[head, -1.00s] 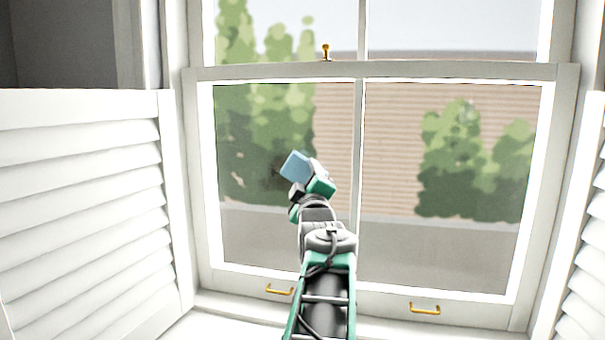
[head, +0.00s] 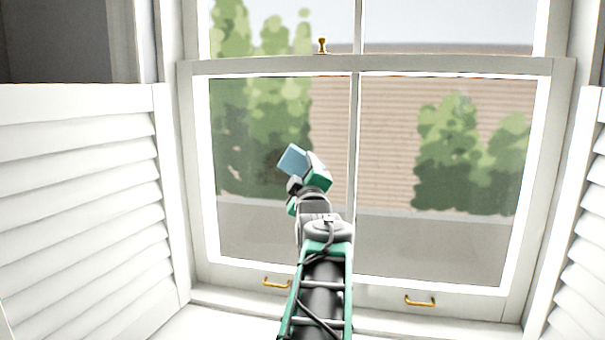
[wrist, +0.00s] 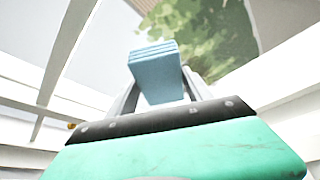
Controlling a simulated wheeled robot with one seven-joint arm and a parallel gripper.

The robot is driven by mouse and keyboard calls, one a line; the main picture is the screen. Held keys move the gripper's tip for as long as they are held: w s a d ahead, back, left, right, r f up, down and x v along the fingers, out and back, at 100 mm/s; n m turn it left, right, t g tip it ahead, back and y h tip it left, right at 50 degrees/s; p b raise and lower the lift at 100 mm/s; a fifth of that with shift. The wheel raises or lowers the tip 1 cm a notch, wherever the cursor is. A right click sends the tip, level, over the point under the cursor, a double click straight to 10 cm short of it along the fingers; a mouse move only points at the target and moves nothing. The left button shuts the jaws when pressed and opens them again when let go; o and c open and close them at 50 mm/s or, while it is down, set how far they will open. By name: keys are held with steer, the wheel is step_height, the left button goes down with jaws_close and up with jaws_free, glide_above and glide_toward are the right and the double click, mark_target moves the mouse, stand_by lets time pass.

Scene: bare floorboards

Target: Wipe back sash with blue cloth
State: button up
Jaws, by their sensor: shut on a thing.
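My gripper (head: 305,164) is shut on the blue cloth (head: 291,158), a folded light-blue block. The wrist view also shows the cloth (wrist: 158,75) between the fingers, jutting beyond them. In the head view the cloth overlaps the left pane of the lower sash (head: 450,66). I cannot tell whether it touches the glass. The upper sash (head: 360,25), apparently the back one, shows only in part above the lower sash's top rail. A dark smudge (head: 268,163) shows just left of the cloth; which surface it is on is unclear.
A brass catch (head: 322,46) stands on the lower sash's top rail, and two brass pulls (head: 276,283) (head: 420,301) are on its bottom rail. White louvred shutters stand at left (head: 80,200) and right (head: 585,235). A white sill (head: 215,297) runs below.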

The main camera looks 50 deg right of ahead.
mark_target(292, 171)
steer(key=shift+w+d, duration=0.25)
steer(key=shift+d, duration=0.3)
steer(key=shift+w+a+f+b, duration=0.1)
steer(key=shift+w+a+b, duration=0.3)
steer(key=shift+w, duration=0.3)
steer(key=shift+w+a+b, duration=0.3)
steer(key=shift+w+b, duration=0.05)
steer(key=shift+w, duration=0.35)
steer(key=shift+w+a+b, duration=0.15)
steer(key=shift+w+a, duration=0.1)
steer(key=shift+w, duration=0.4)
steer(key=shift+w+a+b, duration=0.15)
steer(key=shift+w+a, duration=0.1)
steer(key=shift+w, duration=0.45)
steer(key=shift+w+a+b, duration=0.15)
steer(key=shift+w+a, duration=0.1)
steer(key=shift+w, duration=0.4)
steer(key=shift+w+a+b, duration=0.15)
steer(key=shift+w+a, duration=0.3)
steer(key=shift+w, duration=0.65)
steer(key=shift+w+a+b, duration=0.1)
steer(key=shift+w+a, duration=0.35)
steer(key=shift+w, duration=0.65)
steer(key=shift+w+a+b, duration=0.15)
steer(key=shift+w+a, duration=0.3)
steer(key=shift+w, duration=0.65)
steer(key=shift+f+b, duration=0.1)
steer(key=shift+b, duration=0.2)
steer(key=shift+s, duration=0.15)
